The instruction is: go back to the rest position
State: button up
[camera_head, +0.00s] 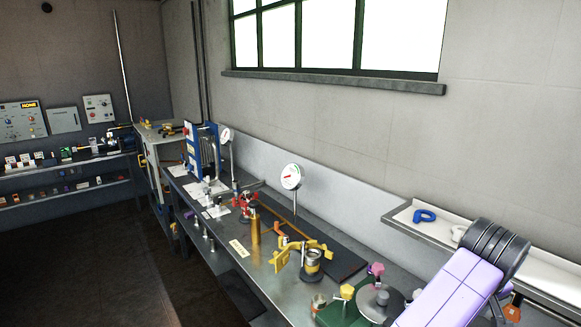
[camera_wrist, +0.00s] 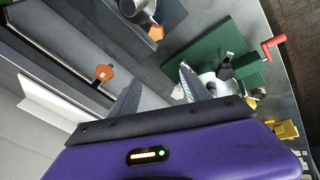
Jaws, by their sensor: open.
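My gripper (camera_wrist: 157,88) shows in the wrist view with its two dark fingers spread apart and nothing between them. It is over the bench, with a green plate (camera_wrist: 215,50) and a round metal part (camera_wrist: 213,84) beyond and beside the right finger. An orange knob (camera_wrist: 103,74) lies to the left of the left finger. In the head view my purple arm reaches in at the lower right, and the fingers are not visible there.
A long metal bench (camera_head: 225,240) runs along the wall. It carries a dial gauge (camera_head: 291,177), a brass cylinder (camera_head: 255,232), a yellow clamp fixture (camera_head: 312,262) and a green base (camera_head: 340,314). A wall shelf (camera_head: 400,222) with a blue clamp (camera_head: 424,215) is near my arm. Floor (camera_head: 90,265) at left is clear.

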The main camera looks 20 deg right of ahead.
jog(key=w+d+r+m+t+h+b, duration=0.1)
jog(key=w+d+r+t+h, duration=0.15)
jog(key=r+t+h, duration=0.35)
jog(key=w+d+r+t+h+b, duration=0.15)
jog(key=d+r+h, duration=0.25)
jog(key=r, duration=0.5)
jog(key=a+f+n+t+y, duration=0.2)
jog(key=a+n+t+y, duration=0.3)
jog(key=a+t, duration=0.6)
jog(key=s+a+f+n+y+b, duration=0.1)
jog(key=s+a+f+y, duration=0.25)
jog(key=a, duration=0.25)
jog(key=s+a+f+n+y+b, duration=0.1)
jog(key=s+a+f+y, duration=0.3)
jog(key=a, duration=0.3)
jog(key=s+a+f+m+g+b, duration=0.1)
jog(key=s+a+f+g, duration=0.1)
jog(key=s+f, duration=0.3)
jog(key=s+a+f+m+g+y+b, duration=0.1)
jog(key=s+a+f, duration=0.4)
jog(key=s, duration=0.6)
jog(key=s+a+f+m+g+b, duration=0.1)
jog(key=s+a+f+g, duration=0.2)
jog(key=s+f, duration=0.3)
jog(key=s, duration=0.3)
jog(key=shift+a+f+m+y, duration=0.3)
jog(key=shift+f+m+y, duration=0.05)
jog(key=shift+m, duration=0.05)
